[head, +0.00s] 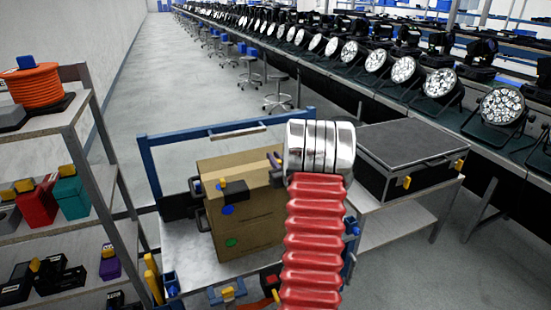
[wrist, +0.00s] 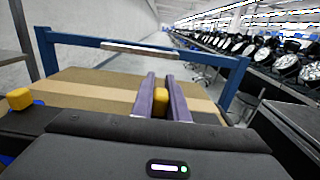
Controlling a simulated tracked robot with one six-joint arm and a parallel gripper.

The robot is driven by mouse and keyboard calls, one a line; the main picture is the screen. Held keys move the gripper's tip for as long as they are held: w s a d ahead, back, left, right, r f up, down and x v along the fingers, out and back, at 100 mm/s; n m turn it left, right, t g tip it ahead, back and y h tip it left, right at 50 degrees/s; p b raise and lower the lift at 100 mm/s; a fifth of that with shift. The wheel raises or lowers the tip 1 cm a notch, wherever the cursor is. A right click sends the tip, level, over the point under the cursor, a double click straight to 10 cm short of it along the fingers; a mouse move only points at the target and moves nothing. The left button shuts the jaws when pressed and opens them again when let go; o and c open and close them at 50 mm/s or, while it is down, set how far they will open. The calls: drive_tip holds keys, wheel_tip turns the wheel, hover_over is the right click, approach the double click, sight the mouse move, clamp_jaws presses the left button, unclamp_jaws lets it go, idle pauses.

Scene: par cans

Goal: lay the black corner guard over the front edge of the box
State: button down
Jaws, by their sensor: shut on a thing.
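The brown cardboard box (head: 262,210) stands on a cart, and its top with a paler tape strip shows in the wrist view (wrist: 90,80). My gripper (head: 274,160) is over the right part of the box top. Its purple fingers (wrist: 160,100) are shut on a yellow grip (wrist: 160,104), which appears to belong to the black corner guard; the guard's body is mostly hidden behind my arm and gripper. Another black piece (head: 236,191) with a yellow knob (head: 222,184) sits over the box's front top edge, left of my gripper. I cannot tell whether the held guard touches the box.
The cart's blue rail (head: 230,128) rises behind the box. A black case (head: 410,160) lies on a table at right. A shelf (head: 75,150) with coloured items stands at left. Small items lie at the cart's front. Rows of lamps line the right benches.

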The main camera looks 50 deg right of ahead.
drive_tip(key=shift+w+d+f, duration=0.2)
drive_tip(key=shift+w+f, duration=0.25)
drive_tip(key=shift+f, duration=0.05)
drive_tip(key=shift+w+d+f, duration=0.1)
drive_tip(key=shift+w+f, duration=0.05)
drive_tip(key=shift+f, duration=0.45)
drive_tip(key=shift+w+d+f, duration=0.1)
drive_tip(key=shift+f, duration=0.45)
drive_tip(key=shift+w+f, duration=0.2)
drive_tip(key=c, duration=1.7)
unclamp_jaws()
drive_tip(key=shift+o, duration=0.2)
drive_tip(key=shift+s, duration=0.15)
drive_tip(key=v, duration=1.3)
drive_tip(key=shift+s+a, duration=0.15)
drive_tip(key=shift+s, duration=0.05)
